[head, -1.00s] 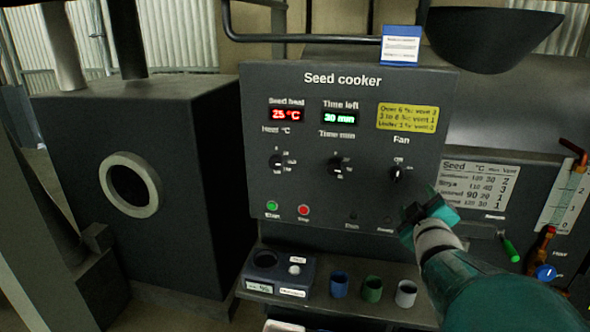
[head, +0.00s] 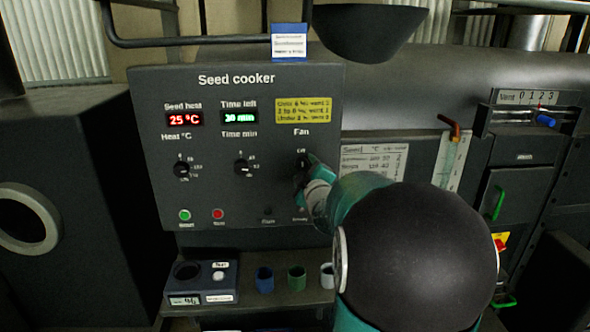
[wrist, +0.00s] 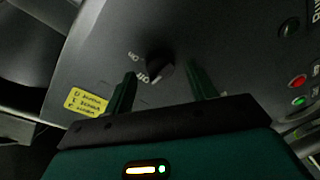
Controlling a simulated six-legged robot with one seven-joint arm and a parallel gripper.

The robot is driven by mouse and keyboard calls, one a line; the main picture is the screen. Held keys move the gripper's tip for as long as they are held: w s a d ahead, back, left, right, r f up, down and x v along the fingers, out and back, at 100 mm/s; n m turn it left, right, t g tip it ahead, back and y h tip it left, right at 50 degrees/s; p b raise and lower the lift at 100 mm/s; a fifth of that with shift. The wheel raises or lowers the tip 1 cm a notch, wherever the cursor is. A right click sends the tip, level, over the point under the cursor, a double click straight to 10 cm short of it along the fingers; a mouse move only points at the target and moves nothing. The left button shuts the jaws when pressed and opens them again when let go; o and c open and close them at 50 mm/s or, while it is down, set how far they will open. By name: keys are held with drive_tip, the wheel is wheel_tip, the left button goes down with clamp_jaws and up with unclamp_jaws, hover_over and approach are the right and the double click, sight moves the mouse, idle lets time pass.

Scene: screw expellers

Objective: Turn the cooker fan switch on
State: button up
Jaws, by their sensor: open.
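The dark seed cooker panel (head: 215,85) faces me in the head view. Its fan switch, a black round knob (head: 301,163), sits under the "Fan" label at the panel's right and is partly covered by my gripper (head: 314,172). In the wrist view the knob (wrist: 160,66) lies ahead, between the two fingertips of my open gripper (wrist: 163,84). The fingers stand apart on either side of it, with gaps; I cannot tell if the tips reach around it. "Off" and "On" labels show beside the knob there.
Heat knob (head: 183,169) and time knob (head: 243,167) are to the left, with green (head: 184,215) and red (head: 218,214) buttons below. A shelf (head: 245,299) holds blue, green and white cups. A yellow label (head: 303,110) sits above the fan knob.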

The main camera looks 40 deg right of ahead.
drive_tip(key=shift+x, duration=0.75)
drive_tip(key=c, duration=1)
drive_tip(key=shift+o, duration=0.2)
drive_tip(key=shift+m, duration=0.3)
drive_tip(key=m, duration=0.5)
drive_tip(key=shift+w+a+t+h, duration=0.1)
drive_tip(key=shift+t+h, duration=0.2)
drive_tip(key=m+h, duration=0.1)
drive_tip(key=m, duration=0.5)
drive_tip(key=shift+f+m, duration=0.1)
drive_tip(key=shift+m, duration=0.6)
